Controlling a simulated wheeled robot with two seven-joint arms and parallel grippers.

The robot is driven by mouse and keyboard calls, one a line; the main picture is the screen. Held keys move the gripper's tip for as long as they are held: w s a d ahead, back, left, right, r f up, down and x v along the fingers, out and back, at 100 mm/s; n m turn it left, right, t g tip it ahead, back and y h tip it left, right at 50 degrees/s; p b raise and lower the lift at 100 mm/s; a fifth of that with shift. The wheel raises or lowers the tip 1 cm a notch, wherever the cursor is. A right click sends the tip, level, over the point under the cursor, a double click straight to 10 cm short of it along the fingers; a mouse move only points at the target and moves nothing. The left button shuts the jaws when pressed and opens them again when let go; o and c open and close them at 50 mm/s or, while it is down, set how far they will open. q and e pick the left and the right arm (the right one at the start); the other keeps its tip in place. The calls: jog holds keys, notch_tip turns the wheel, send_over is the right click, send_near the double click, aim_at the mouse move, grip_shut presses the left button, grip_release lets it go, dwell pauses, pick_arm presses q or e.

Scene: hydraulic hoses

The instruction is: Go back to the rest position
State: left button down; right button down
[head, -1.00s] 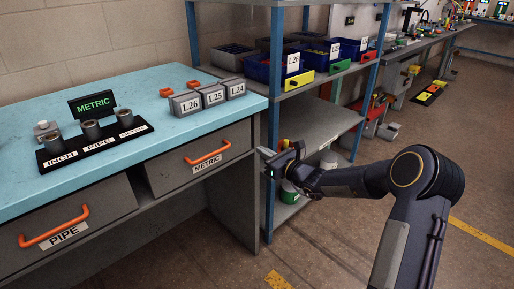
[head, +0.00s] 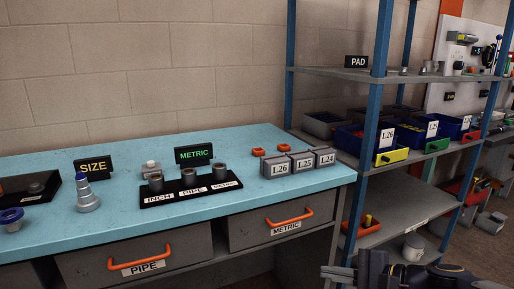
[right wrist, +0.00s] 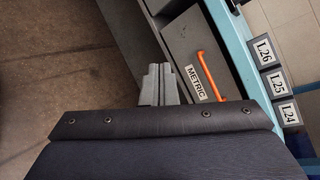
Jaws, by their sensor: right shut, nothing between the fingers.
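My right gripper (head: 342,273) shows at the bottom edge of the head view, right of the METRIC drawer (head: 285,222), with part of my arm behind it. In the right wrist view its grey fingers (right wrist: 160,84) are together and empty, in front of the METRIC drawer with its orange handle (right wrist: 203,75). It appears apart from the drawer. My left gripper is in neither view.
The blue-topped workbench (head: 110,232) holds a black socket rack (head: 190,190), the METRIC sign (head: 193,154), the SIZE sign (head: 93,167) and grey labelled blocks (head: 300,162). The PIPE drawer (head: 140,262) is closed. A shelf rack (head: 366,140) with blue bins stands at the right.

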jog(key=s+d+f+n+g+h, duration=0.15)
jog(key=s+f+n+h, duration=0.35)
jog(key=s, duration=0.5)
jog(key=s+d+f+n+g+h, duration=0.1)
jog(key=s+d+f+n+h, duration=0.1)
jog(key=s+n, duration=0.7)
notch_tip(320, 180, up, 21)
jog(key=s+m+p, duration=0.1)
jog(key=p, duration=2)
jog(key=shift+d+r+h, duration=0.15)
jog(key=shift+d+h, duration=0.15)
jog(key=shift+d, duration=0.1)
